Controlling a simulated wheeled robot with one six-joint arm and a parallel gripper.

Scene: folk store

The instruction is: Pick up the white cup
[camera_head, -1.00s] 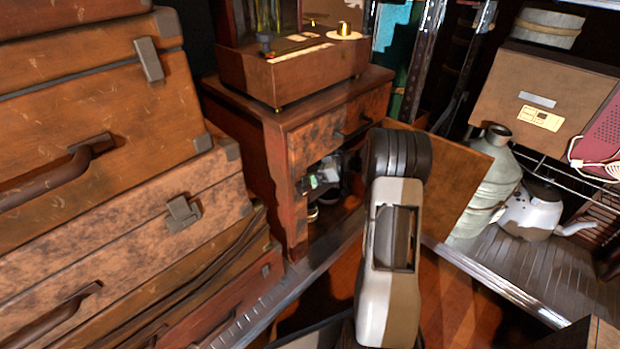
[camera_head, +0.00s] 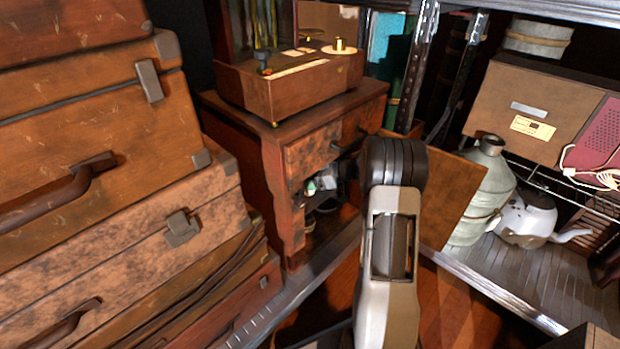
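I cannot make out a white cup for certain. A small pale, greenish-white thing (camera_head: 326,181) shows in the dark opening of the wooden cabinet (camera_head: 273,165); it is too small to identify. My arm rises at the centre front and bends toward that opening. A dark grey part at the opening, partly behind my arm, seems to be my gripper (camera_head: 347,169). Its fingers cannot be made out, so I cannot tell whether it is open or shut or holds anything.
The cabinet's open door (camera_head: 446,200) stands just right of my arm. A brown box-like device (camera_head: 290,85) sits on the cabinet. Stacked suitcases (camera_head: 95,150) fill the left. A metal shelf at right holds a milk can (camera_head: 484,195) and a white teapot (camera_head: 527,220).

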